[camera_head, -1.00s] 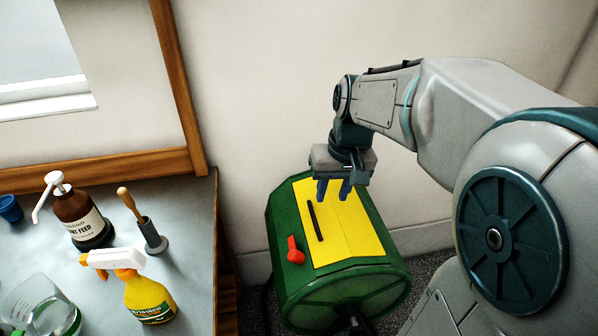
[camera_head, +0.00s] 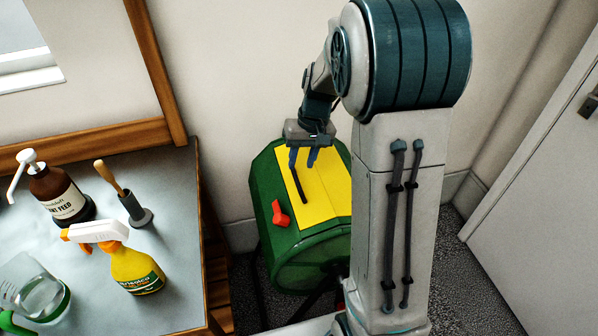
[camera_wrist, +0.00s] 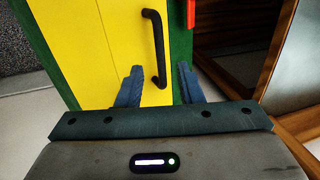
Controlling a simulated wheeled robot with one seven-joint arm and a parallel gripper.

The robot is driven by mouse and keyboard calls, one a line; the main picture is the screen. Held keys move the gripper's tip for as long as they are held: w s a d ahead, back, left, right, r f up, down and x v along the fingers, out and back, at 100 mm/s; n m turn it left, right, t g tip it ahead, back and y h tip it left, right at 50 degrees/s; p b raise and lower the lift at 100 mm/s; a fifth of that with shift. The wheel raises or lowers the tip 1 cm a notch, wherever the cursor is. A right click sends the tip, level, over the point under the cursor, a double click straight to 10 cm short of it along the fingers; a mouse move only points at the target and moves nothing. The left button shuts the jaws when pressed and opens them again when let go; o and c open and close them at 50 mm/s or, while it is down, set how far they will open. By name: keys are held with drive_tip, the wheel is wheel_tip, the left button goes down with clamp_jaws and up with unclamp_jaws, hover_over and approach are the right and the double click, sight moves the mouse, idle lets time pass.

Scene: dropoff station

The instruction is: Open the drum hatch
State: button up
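The green drum (camera_head: 268,228) stands on the floor right of the table. Its yellow hatch (camera_head: 325,190) faces up and is closed. A black bar handle (camera_head: 298,186) is fixed on the hatch, and a red latch (camera_head: 279,214) sits on the green shell beside it. My gripper (camera_head: 302,163) is above the far end of the handle. In the wrist view, my gripper's two blue fingers (camera_wrist: 160,78) are spread apart, with the lower end of the handle (camera_wrist: 158,50) showing between them. I cannot tell whether they touch it. The latch (camera_wrist: 192,14) is at the top edge there.
A table (camera_head: 185,250) on the left holds a brown pump bottle (camera_head: 62,195), a yellow spray bottle (camera_head: 135,268), a brush in a holder (camera_head: 130,205) and a glass jug (camera_head: 35,285). A door (camera_head: 560,200) is on the right. Carpet is clear before it.

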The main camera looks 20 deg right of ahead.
sight(297, 178)
drive_tip(key=f, duration=0.2)
drive_tip(key=a+f, duration=0.1)
drive_tip(key=f, duration=0.1)
drive_tip(key=shift+f, duration=0.4)
clamp_jaws()
drive_tip(key=shift+r, duration=0.1)
